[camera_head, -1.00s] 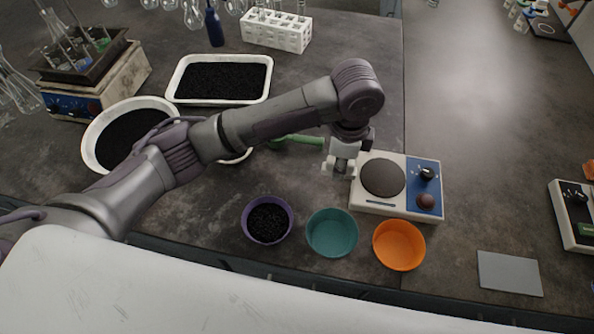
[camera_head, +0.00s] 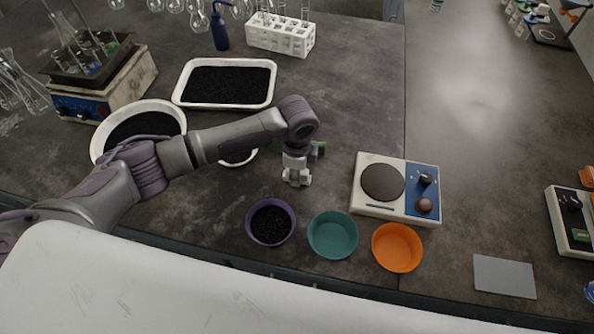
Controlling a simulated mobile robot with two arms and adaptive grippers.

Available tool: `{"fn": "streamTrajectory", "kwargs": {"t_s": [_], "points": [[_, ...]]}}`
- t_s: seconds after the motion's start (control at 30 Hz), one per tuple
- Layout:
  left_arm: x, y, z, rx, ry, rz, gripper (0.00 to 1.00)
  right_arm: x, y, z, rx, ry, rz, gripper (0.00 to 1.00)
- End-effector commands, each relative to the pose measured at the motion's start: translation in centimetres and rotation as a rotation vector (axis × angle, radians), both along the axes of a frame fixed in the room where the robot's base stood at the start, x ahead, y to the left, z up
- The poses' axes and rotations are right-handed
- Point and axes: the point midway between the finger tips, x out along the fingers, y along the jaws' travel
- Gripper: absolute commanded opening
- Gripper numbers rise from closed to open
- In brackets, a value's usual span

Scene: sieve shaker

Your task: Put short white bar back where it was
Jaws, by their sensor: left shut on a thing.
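My left gripper (camera_head: 297,178) hangs fingers-down above the bench, left of the white and blue hotplate stirrer (camera_head: 397,188) and above and behind the bowls. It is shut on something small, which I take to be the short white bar. The bar is too small to make out between the pale fingers. The stirrer's round dark plate (camera_head: 382,182) is bare. My right gripper is not in view.
A purple bowl with black grains (camera_head: 270,222), a teal bowl (camera_head: 333,235) and an orange bowl (camera_head: 397,247) stand along the front. A green handle (camera_head: 319,149) is partly hidden by my arm. White trays of black grains (camera_head: 274,83) lie behind.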

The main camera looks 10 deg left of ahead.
Motion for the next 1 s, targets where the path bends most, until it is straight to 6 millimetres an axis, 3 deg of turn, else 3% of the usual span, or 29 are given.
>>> {"fn": "streamTrajectory", "kwargs": {"t_s": [0.33, 0.37, 0.5, 0.83, 1.0], "points": [[0.0, -0.1, -0.3, -0.001, 0.0, 0.0, 0.0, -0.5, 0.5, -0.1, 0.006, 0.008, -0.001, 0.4], [0.0, 0.0, -0.4, -0.001, 0.0, 0.0, 0.28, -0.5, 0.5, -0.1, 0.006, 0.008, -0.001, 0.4], [0.0, 0.0, -0.3, 0.0, 0.0, 0.0, 0.51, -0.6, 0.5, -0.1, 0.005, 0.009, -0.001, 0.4], [0.0, 0.0, -0.1, -0.001, -0.001, 0.0, 0.51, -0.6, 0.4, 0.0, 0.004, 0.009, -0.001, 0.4], [0.1, -0.1, 1.8, -0.003, -0.004, -0.001, 0.51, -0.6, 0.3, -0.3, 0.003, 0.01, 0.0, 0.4]]}}
